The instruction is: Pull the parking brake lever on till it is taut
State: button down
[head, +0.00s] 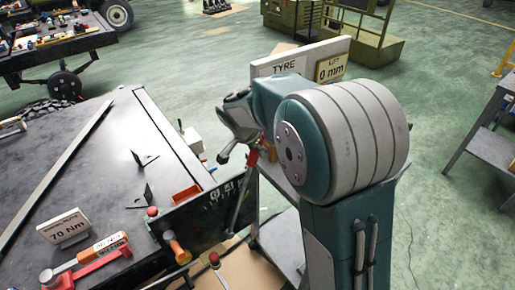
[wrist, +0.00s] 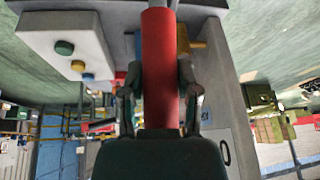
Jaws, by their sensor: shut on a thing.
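The parking brake lever shows in the head view as a dark rod with a red grip (head: 253,158), leaning beside the right edge of the chassis frame. In the wrist view its red grip (wrist: 161,60) runs upright through the middle of the picture. My gripper (wrist: 160,95) has a finger on each side of the red grip and is shut on it. In the head view my gripper (head: 233,150) is near the top of the lever, partly hidden behind my arm. The lever's lower end and how taut it is cannot be made out.
The dark chassis bench (head: 110,175) fills the left, with a 70 Nm sign (head: 66,228) and a red tool (head: 85,268) on it. A TYRE sign (head: 284,68) stands behind my arm. A white button box (wrist: 65,42) is near the grip. Green floor is open behind.

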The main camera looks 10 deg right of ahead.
jog(key=s+a+r+t+h, duration=0.1)
jog(key=s+a+h, duration=0.1)
jog(key=a, duration=0.5)
jog(key=s+a+h, duration=0.2)
jog(key=s+a, duration=0.1)
jog(key=a, duration=0.4)
jog(key=shift+s+r+t, duration=0.4)
jog(key=shift+c, duration=1.7)
grip_release()
jog(key=shift+w, duration=0.1)
jog(key=shift+r, duration=0.1)
jog(key=v, duration=1.2)
